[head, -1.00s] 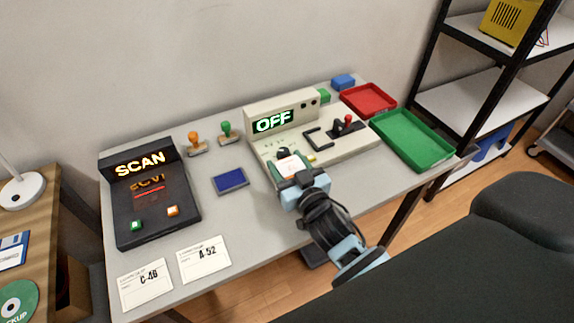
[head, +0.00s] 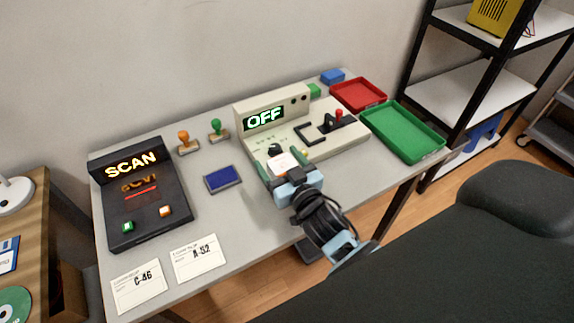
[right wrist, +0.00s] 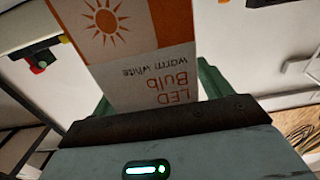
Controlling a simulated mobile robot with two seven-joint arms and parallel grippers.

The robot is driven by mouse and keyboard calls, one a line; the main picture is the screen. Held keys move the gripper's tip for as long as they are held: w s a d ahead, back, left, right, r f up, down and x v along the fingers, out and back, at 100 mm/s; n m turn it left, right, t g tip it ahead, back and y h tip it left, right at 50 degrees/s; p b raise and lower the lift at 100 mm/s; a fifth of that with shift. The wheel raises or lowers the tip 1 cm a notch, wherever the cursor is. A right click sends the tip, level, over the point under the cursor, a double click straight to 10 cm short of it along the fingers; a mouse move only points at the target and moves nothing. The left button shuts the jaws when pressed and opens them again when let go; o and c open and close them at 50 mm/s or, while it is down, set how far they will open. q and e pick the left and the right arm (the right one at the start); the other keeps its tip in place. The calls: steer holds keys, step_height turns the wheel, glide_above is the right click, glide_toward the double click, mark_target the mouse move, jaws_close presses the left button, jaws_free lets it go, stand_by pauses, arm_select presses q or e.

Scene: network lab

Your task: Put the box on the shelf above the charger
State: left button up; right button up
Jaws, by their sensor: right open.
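The box is a white and orange LED bulb carton. It fills the upper middle of the right wrist view (right wrist: 125,80), and its small pale top shows in the head view (head: 283,163) at the front of the beige OFF console (head: 325,152). My right gripper (head: 281,165) is open, with its green fingers on either side of the box. I cannot tell whether they touch it. A black-framed shelf unit (head: 470,92) stands at the right. A yellow device (head: 492,14) is on its upper board and a blue object (head: 484,132) is low down. I cannot tell which is the charger. My left gripper is not in view.
The middle shelf board (head: 455,85) looks clear. A red tray (head: 358,95) and a green tray (head: 403,132) lie on the table toward the shelf. A black SCAN unit (head: 145,200), stamps and a blue pad (head: 223,179) are left of the console. A dark chair (head: 440,240) fills the right front.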

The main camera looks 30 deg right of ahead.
steer(key=s+b, duration=0.1)
steer(key=s, duration=1.1)
steer(key=shift+d, duration=0.25)
